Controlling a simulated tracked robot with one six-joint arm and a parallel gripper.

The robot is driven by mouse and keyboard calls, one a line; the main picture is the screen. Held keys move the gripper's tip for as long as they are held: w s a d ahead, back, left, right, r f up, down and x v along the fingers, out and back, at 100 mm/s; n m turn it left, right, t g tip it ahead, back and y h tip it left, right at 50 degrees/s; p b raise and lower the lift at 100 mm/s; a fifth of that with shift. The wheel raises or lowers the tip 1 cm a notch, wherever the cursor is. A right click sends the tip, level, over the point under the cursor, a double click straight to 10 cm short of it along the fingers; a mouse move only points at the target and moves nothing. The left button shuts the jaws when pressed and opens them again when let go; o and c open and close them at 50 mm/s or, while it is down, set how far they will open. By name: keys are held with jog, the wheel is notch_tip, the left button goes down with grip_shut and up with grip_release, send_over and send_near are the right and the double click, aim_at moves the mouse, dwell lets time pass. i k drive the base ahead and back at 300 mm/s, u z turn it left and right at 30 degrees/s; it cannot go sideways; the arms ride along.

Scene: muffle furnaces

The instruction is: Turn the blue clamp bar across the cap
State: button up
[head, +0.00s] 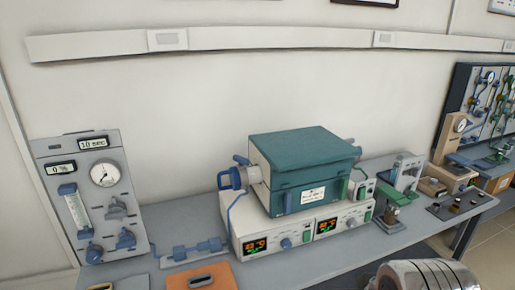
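A furnace (308,165) with a dark green top sits on a white control box near the middle of the bench. A short round fitting that looks like the cap (238,177) sticks out of the furnace's left end. A small blue bar (241,160), probably the clamp bar, stands at the upper edge of this end. Blue parts also ring the fitting's outer side. The parts are too small to tell whether the bar lies across the cap. My gripper is not in view.
A gauge panel (112,209) with valves stands at the left. Bench stands (406,175) are right of the furnace. A shiny metal cylinder, probably my arm, shows at bottom right.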

aim_at(242, 161)
jog(key=u, duration=0.15)
jog(key=i, duration=0.95)
jog(key=u, duration=0.6)
